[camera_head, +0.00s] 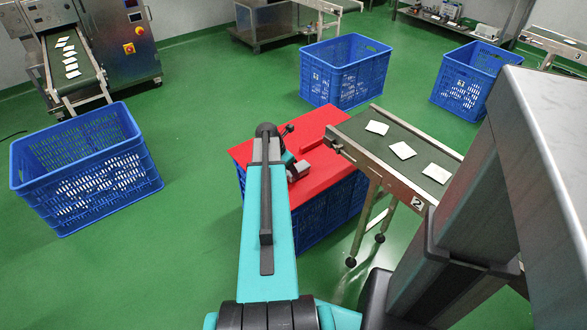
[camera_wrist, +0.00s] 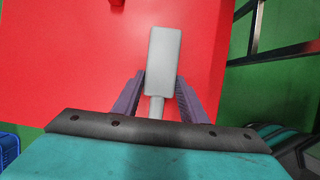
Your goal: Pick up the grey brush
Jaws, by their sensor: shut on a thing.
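The grey brush shows in the wrist view as a pale grey block (camera_wrist: 163,60) with a narrower grey handle (camera_wrist: 157,107) below it. My gripper (camera_wrist: 159,82) has its two purple fingers on either side of the brush and is shut on it. Behind the brush is a flat red surface (camera_wrist: 80,60), which is the red top (camera_head: 325,183) of a blue crate in the head view. Whether the brush touches this surface I cannot tell. In the head view my arm reaches over the red top and largely hides the gripper and brush.
Conveyor 2 (camera_head: 372,152), carrying white teabag packets, stands right beside the red top. Blue crates stand at left (camera_head: 75,145), behind (camera_head: 345,60) and at back right (camera_head: 470,70). Another conveyor (camera_head: 50,65) is at far left. Green floor (camera_head: 195,90) lies open between them.

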